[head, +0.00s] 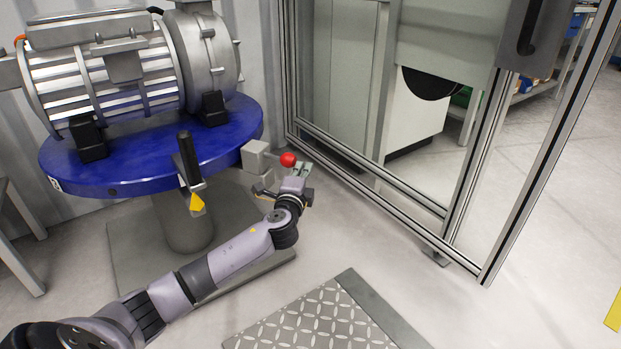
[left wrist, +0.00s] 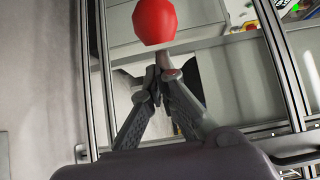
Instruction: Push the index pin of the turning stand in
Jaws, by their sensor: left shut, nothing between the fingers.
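The turning stand has a round blue table (head: 225,140) on a grey pedestal. A grey block (head: 255,157) sits at its right edge. The index pin shows as a red ball knob (head: 288,159) just right of that block; how far the pin stands out is hidden. The red knob also shows large at the top of the left wrist view (left wrist: 153,22). My left gripper (head: 302,171) is beside the knob, with its fingers shut and empty. In the left wrist view its fingertips (left wrist: 158,76) meet just below the knob. I cannot tell whether they touch it.
A grey drive unit (head: 130,65) is mounted on the blue table. A black-handled lever (head: 188,155) stands at the table's front. A metal-framed glass enclosure (head: 380,185) is close on the right. A treadplate step (head: 325,318) lies on the floor in front.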

